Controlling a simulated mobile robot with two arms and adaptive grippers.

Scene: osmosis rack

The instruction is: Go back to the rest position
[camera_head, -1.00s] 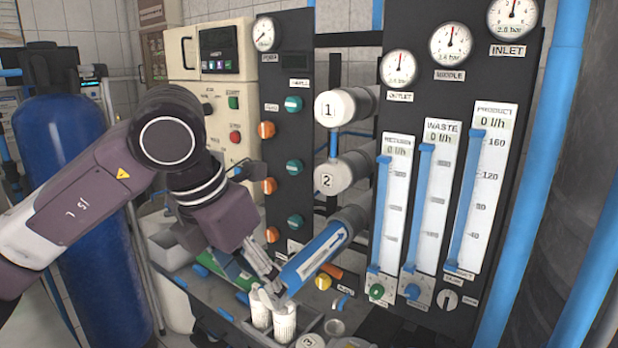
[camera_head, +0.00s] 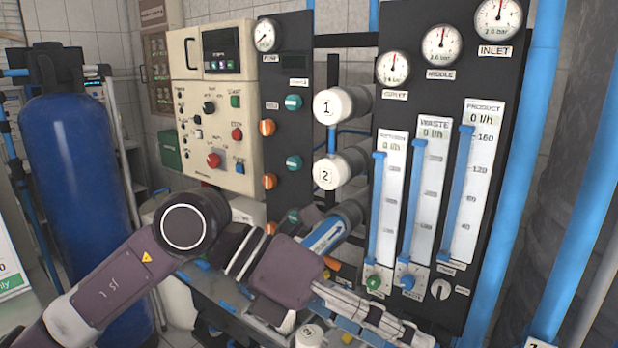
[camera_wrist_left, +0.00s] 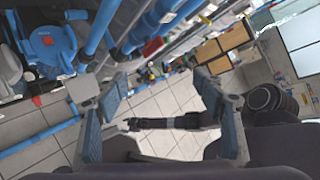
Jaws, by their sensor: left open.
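My left gripper (camera_head: 385,325) is in front of the lower part of the rack panel in the head view, pointing right and slightly down. In the left wrist view the left gripper (camera_wrist_left: 160,118) has its fingers wide apart with nothing held between them, and tiled floor shows beyond. A dark rod-like shape (camera_wrist_left: 172,123) also shows between the fingers; I cannot tell what it is. The blue filter housing with an arrow (camera_head: 328,235) lies behind my left wrist and is partly hidden. My right gripper is in neither current view.
The rack panel carries flow meters (camera_head: 430,190), gauges (camera_head: 441,45) and white housings 1 (camera_head: 333,106) and 2 (camera_head: 329,172). A beige control box (camera_head: 215,110) stands behind. A blue tank (camera_head: 77,165) is at the left. Blue pipes (camera_head: 530,150) run at the right.

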